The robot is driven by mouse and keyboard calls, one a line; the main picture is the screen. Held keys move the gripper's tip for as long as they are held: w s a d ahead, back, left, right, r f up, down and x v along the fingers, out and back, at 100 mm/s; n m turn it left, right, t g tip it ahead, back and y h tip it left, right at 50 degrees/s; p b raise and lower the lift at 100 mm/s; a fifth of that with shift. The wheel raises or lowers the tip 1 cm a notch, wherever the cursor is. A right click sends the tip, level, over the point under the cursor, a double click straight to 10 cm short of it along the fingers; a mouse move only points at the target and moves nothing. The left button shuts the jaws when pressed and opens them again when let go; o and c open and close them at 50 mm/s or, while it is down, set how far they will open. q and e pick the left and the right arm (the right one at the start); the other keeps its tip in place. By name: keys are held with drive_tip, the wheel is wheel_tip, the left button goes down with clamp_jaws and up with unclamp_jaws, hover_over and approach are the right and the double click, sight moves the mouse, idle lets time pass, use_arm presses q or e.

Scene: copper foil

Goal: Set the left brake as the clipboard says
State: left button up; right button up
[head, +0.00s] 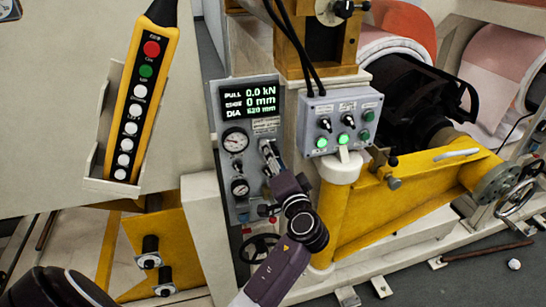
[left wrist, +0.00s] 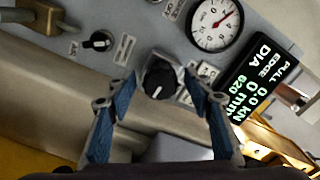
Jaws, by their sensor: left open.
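My left gripper (head: 268,152) reaches up to the grey control panel (head: 263,95) in the head view. In the left wrist view its two blue fingers (left wrist: 160,84) are open, one on each side of a round black knob (left wrist: 160,80) with a white pointer mark. I cannot tell whether they touch it. The panel display (head: 249,99) reads PULL 0.0 kN, EDGE 0 mm, DIA 620 mm. I see no clipboard.
A second black knob (left wrist: 98,41) sits on the panel. A smaller gauge (head: 239,187) is below the large one. A grey switch box (head: 340,118) with green lamps stands to the right, above a yellow arm (head: 400,205). A yellow pendant (head: 140,95) hangs at left.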

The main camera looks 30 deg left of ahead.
use_arm(q)
drive_tip(key=v, duration=1.2)
